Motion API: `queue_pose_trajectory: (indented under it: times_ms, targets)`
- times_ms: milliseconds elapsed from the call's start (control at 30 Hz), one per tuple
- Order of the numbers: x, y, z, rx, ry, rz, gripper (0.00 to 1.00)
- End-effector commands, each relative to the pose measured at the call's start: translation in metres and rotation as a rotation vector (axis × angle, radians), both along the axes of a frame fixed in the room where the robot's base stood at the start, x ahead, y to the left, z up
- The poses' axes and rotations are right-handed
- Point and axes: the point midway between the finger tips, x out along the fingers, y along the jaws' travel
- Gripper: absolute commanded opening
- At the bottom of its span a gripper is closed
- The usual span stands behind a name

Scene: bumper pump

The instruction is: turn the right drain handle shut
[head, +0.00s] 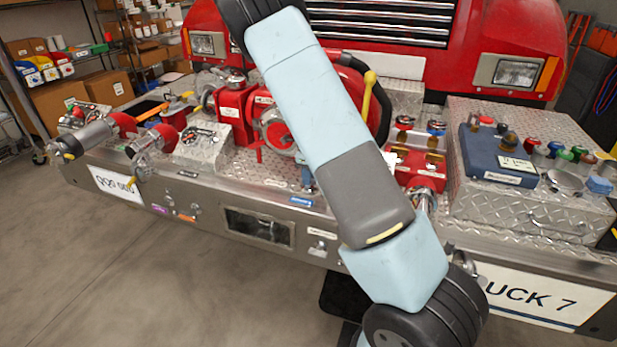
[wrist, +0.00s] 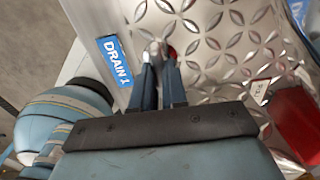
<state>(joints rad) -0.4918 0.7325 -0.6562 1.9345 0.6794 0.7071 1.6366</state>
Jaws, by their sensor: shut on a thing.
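In the wrist view my gripper (wrist: 157,62) has its two dark fingers close together over the diamond plate, beside a blue label reading DRAIN with a digit (wrist: 113,60). The fingertips are shut on a small metal part, which I take to be the drain handle (wrist: 154,47). Only its pale tip shows, with a bit of red to its right, so its angle cannot be told.
The chrome bumper (head: 262,228) of a red truck spans the view. A red pump unit (head: 236,112) and a silver diamond-plate box (head: 540,205) with a blue case (head: 490,160) stand on it. In the wrist view a red block (wrist: 297,122) is at the right. Bare floor (head: 150,290) is at the front left.

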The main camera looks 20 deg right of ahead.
Motion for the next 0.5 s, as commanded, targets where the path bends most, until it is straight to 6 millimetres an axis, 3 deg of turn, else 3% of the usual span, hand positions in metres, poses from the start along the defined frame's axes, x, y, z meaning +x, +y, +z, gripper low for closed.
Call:
queue_pose_trajectory:
  times_ms: [33,67,300,500]
  targets:
    - [-0.0027,-0.0022,-0.0013,-0.002,0.006,-0.004,0.00]
    - [-0.0027,-0.0022,-0.0013,-0.002,0.006,-0.004,0.16]
    - [-0.0014,-0.0011,-0.0007,-0.001,0.003,-0.001,0.38]
    - [-0.0009,-0.0005,-0.0004,0.000,0.003,0.000,0.38]
